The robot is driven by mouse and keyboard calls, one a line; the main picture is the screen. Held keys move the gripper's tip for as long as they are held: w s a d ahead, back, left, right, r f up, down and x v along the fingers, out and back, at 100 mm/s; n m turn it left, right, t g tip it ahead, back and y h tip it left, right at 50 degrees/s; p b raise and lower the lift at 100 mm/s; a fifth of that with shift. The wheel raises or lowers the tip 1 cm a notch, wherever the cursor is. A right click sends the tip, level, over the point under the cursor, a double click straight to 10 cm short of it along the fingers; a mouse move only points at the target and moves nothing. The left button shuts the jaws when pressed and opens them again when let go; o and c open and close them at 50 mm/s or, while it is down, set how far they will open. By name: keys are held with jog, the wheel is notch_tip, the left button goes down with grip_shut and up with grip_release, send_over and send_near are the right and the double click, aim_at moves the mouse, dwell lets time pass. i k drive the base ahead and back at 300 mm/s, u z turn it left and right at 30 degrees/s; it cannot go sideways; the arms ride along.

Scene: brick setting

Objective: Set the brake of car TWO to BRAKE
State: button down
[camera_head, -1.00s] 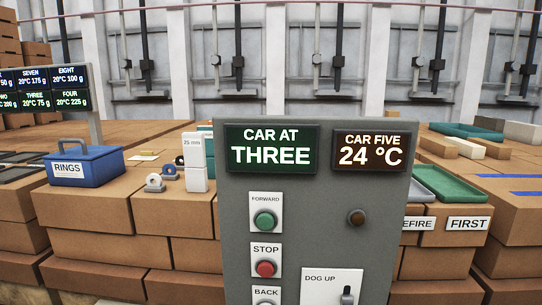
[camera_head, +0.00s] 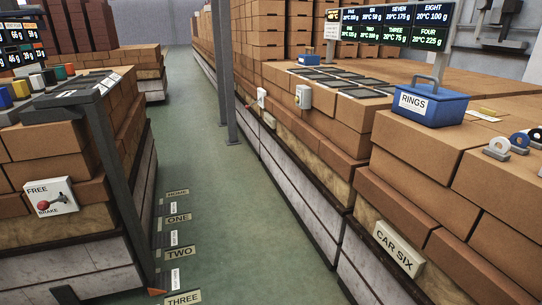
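A white brake plate (camera_head: 50,197) is fixed low on the brick stack of the left car (camera_head: 75,265). It carries the words FREE at upper left and BRAKE at lower left, with a red-knobbed lever (camera_head: 44,204). The knob lies at the left, close to the word BRAKE, but the lever's exact setting is too small to tell. No number shows on this car, so I cannot tell whether it is car TWO. A CAR SIX sign (camera_head: 398,249) is on the right-hand stack. My gripper is not in view.
A green floor aisle (camera_head: 235,220) runs between the stacks, with floor plates ONE (camera_head: 178,218), TWO (camera_head: 179,252) and THREE (camera_head: 183,298). A dark frame post (camera_head: 115,190) stands at the left car's corner. A blue RINGS box (camera_head: 430,105) and a display board (camera_head: 391,27) are at right.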

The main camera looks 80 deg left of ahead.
aim_at(43, 205)
jog(key=u, duration=3.8)
jog(key=i, duration=1.15)
jog(key=u, duration=0.1)
